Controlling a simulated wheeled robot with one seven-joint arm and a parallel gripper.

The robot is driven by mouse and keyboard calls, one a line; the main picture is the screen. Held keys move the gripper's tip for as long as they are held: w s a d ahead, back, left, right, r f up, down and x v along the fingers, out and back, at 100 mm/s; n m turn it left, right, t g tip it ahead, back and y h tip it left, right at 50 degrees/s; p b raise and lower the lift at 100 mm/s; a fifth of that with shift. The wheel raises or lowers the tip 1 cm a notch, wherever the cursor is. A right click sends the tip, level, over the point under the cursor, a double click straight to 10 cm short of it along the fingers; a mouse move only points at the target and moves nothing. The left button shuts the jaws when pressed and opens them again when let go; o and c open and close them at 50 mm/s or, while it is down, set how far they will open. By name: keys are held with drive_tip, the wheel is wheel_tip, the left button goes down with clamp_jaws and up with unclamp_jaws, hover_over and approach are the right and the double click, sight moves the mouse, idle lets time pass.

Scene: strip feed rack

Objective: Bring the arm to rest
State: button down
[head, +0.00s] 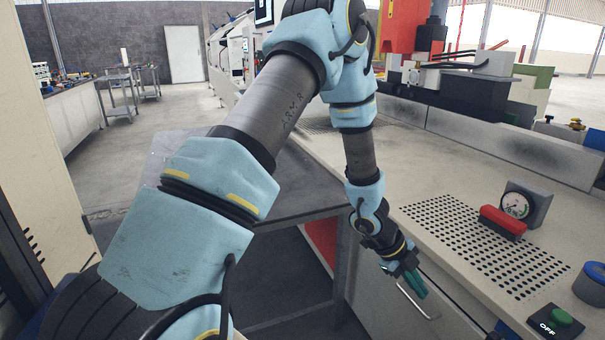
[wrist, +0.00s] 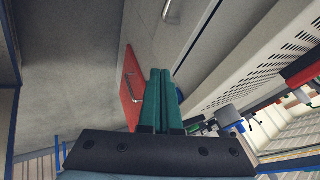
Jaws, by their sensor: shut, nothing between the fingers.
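My arm reaches out from the lower left in the head view and bends down at the right. My gripper (head: 416,286) hangs beside the front edge of the perforated bench top, near a curved metal handle (head: 416,300). In the wrist view my gripper (wrist: 161,75) shows two teal fingers lying close side by side, with nothing between them.
A pressure gauge (head: 516,206) with a red block (head: 503,222) stands on the bench (head: 440,190). A green button (head: 559,318) marked OFF and a blue cylinder (head: 592,284) are at the lower right. A grey table (head: 290,190) lies behind my arm. Open floor is at the back left.

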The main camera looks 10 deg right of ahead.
drive_tip(key=w+a+r+n+t+y, duration=0.1)
drive_tip(key=w+a+r+n+t, duration=0.1)
drive_tip(key=w+a+r+n, duration=0.4)
drive_tip(key=w+a+r+n+t+y+p, duration=0.1)
drive_tip(key=w+a+n+t+y, duration=0.2)
drive_tip(key=a, duration=0.4)
drive_tip(key=w+a+r+n+t, duration=0.1)
drive_tip(key=w+a+r+n, duration=0.3)
drive_tip(key=w+a, duration=0.25)
drive_tip(key=s+a+r+n+g+y+p, duration=0.1)
drive_tip(key=s+a+r+n, duration=0.4)
drive_tip(key=a+n, duration=0.3)
drive_tip(key=s+a+r+n+y, duration=0.1)
drive_tip(key=s+a+r+n, duration=0.3)
drive_tip(key=a+n, duration=0.5)
drive_tip(key=s+a, duration=0.2)
drive_tip(key=a, duration=0.1)
drive_tip(key=shift+a+r+g+y+p, duration=0.15)
drive_tip(key=shift+r+g+y+p, duration=0.15)
drive_tip(key=shift+r+g+p, duration=0.1)
